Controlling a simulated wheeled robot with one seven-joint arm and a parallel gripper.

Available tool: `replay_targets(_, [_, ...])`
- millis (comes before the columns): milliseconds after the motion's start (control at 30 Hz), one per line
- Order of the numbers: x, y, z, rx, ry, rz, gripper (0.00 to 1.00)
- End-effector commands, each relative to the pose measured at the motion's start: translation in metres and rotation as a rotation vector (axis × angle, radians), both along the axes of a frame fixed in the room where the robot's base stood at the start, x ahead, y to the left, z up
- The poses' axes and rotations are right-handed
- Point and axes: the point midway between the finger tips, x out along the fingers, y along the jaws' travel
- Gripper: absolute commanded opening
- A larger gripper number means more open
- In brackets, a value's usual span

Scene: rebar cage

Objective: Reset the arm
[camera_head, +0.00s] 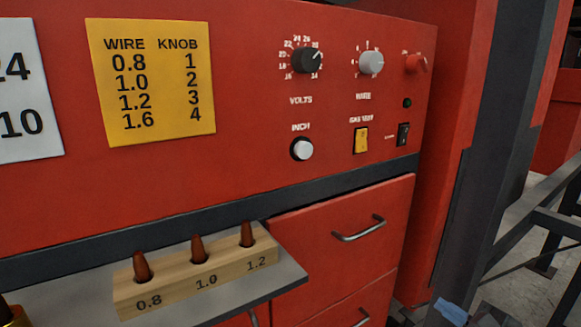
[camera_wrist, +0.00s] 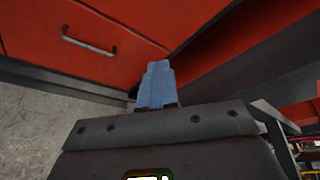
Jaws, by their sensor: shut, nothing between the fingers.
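My gripper (camera_wrist: 157,68) shows in the wrist view with its blue fingers together and nothing between them. Its fingertips point toward the lower part of the red cabinet, near a drawer with a metal handle (camera_wrist: 88,42). In the head view, a small blue part of my gripper (camera_head: 452,311) shows at the bottom right edge, to the right of the red drawers. The rest of my arm is mostly out of the head view.
A red welder panel (camera_head: 250,60) with knobs and switches fills the head view. A wooden block (camera_head: 180,290) with several copper tips stands on a grey shelf (camera_head: 288,275). Drawers (camera_head: 340,240) are below. A dark post (camera_head: 490,150) and metal frame (camera_head: 560,222) stand at right.

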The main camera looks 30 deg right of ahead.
Motion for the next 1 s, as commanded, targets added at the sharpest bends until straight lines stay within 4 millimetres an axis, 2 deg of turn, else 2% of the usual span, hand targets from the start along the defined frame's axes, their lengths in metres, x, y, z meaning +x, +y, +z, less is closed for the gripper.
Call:
replay_targets(33, [-0.009,0.022,-0.015,-0.077,0.045,0.021,0.00])
replay_targets(200, [-0.045,0.078,-0.045,-0.410,0.177,0.102,0.00])
replay_targets(333, [-0.079,0.117,-0.055,-0.681,0.261,0.190,0.00])
replay_targets(433, [-0.106,0.143,-0.055,-0.898,0.309,0.270,0.00])
replay_targets(667, [-0.171,0.195,-0.034,-1.420,0.353,0.476,0.00])
replay_targets(800, [-0.207,0.221,-0.009,-1.741,0.323,0.594,0.00])
replay_targets(1000, [-0.241,0.244,0.023,-2.075,0.246,0.695,0.00])
